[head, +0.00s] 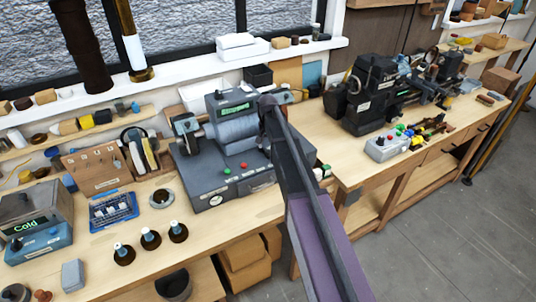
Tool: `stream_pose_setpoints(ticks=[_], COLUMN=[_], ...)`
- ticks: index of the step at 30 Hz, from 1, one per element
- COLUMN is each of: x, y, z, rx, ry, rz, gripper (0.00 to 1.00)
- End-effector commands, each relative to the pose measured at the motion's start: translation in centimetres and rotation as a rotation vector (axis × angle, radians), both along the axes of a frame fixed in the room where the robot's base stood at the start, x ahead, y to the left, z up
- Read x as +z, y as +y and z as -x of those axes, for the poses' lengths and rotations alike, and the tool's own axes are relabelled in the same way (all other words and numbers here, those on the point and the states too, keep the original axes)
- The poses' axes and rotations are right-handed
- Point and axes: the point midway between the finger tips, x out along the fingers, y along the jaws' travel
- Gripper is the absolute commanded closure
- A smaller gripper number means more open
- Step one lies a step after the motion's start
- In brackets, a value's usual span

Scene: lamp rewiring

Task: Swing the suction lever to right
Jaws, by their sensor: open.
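I cannot make out a suction lever for certain in the head view. A grey bench machine (225,185) stands at the middle of the bench, with a ribbed roller, a green-lit display and green and red buttons on its front.
A black lathe-like machine (385,92) and a grey button box (387,146) stand on the right bench. Several dark round bases (150,239), a blue tray (113,209) and a box reading "Cold" (35,222) are at the left. Bare wood lies in front of the grey machine.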

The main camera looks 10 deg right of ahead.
Motion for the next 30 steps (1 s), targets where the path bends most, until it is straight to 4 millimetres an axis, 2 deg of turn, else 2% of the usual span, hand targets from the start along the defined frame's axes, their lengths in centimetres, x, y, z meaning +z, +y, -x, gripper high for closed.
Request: stream_pose_setpoints(ticks=[1, 9, 24, 26, 30], x=[-0.8, -2.1, -2.4, -2.4, -2.4], y=[0.0, 0.0, 0.0, 0.0, 0.0], z=[0.0, 0.0, 0.0, 0.0, 0.0], rx=[0.000, 0.000, 0.000, 0.000, 0.000], ry=[0.000, 0.000, 0.000, 0.000, 0.000], rz=[0.000, 0.000, 0.000, 0.000, 0.000], gripper=[0.32, 0.32, 0.32, 0.47, 0.89])
